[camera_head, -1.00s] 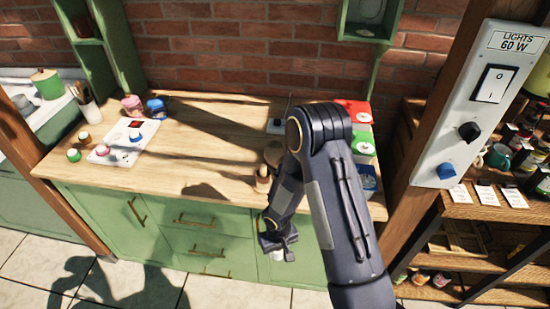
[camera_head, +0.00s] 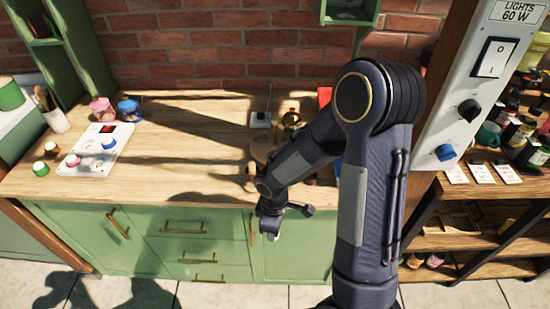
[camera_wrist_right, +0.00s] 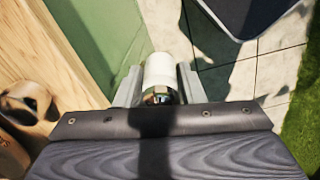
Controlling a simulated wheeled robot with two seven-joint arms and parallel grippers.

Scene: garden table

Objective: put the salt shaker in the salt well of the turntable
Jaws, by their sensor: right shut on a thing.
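My right gripper (camera_head: 271,226) hangs in front of the counter's front edge, before the green cabinet doors. In the right wrist view the gripper (camera_wrist_right: 158,85) is shut on a white cylinder with a shiny metal end, which looks like the salt shaker (camera_wrist_right: 160,68). In the head view only a small pale bit of the shaker (camera_head: 272,237) shows under the fingers. A round wooden piece (camera_head: 261,150), probably the turntable, stands on the counter behind my right arm and is mostly hidden. Its wells cannot be made out. My left gripper is not in view.
The wooden counter (camera_head: 190,150) is clear in the middle. A white panel (camera_head: 97,150) with small jars is at left, with pink (camera_head: 101,109) and blue (camera_head: 129,109) jars behind. A brass-coloured object (camera_head: 291,121) stands behind the turntable. A post with a switch box (camera_head: 480,90) is at right.

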